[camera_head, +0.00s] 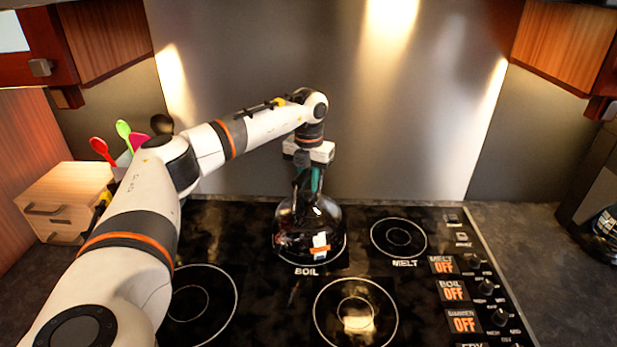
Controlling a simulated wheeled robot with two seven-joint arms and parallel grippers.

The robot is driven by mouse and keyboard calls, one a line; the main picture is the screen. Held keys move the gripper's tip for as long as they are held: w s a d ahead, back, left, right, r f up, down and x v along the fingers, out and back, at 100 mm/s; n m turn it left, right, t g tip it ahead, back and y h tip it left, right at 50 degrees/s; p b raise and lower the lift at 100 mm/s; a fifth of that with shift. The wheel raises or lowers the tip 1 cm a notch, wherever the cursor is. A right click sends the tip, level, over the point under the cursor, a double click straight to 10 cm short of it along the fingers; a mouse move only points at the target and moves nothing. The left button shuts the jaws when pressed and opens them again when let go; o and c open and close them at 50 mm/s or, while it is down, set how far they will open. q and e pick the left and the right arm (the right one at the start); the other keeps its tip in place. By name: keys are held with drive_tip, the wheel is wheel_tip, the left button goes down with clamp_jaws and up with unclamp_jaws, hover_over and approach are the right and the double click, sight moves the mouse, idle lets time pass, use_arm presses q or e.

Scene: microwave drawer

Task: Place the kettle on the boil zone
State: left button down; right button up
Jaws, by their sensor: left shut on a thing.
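A dark glossy kettle (309,232) is over the ring marked BOIL at the back middle of the black cooktop (262,285). Part of the ring's white outline shows around the kettle's lower edge. I cannot tell whether its base touches the glass. My left gripper (308,178) reaches down from above and is shut on the kettle's top, at its handle. The handle is mostly hidden by the gripper. The kettle looks upright. My right gripper is not in view.
The MELT ring (398,238) to the right is empty, as are the front rings. Control knobs and OFF displays (453,291) line the right side. A small wooden drawer box (65,200) and colored utensils (124,135) stand left. A dark appliance (598,215) stands far right.

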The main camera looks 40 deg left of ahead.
use_arm(q)
drive_tip(key=c, duration=1.6)
unclamp_jaws()
drive_tip(key=shift+o, duration=1.4)
drive_tip(key=shift+d, duration=0.1)
drive_tip(key=shift+o, duration=0.4)
drive_tip(key=shift+s, duration=0.15)
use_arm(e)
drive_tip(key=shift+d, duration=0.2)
use_arm(q)
drive_tip(key=shift+r, duration=0.15)
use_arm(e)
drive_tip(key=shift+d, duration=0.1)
use_arm(q)
drive_tip(key=shift+r, duration=0.2)
wheel_tip(320, 180, up, 10)
drive_tip(key=b, duration=0.3)
drive_tip(key=shift+r, duration=0.75)
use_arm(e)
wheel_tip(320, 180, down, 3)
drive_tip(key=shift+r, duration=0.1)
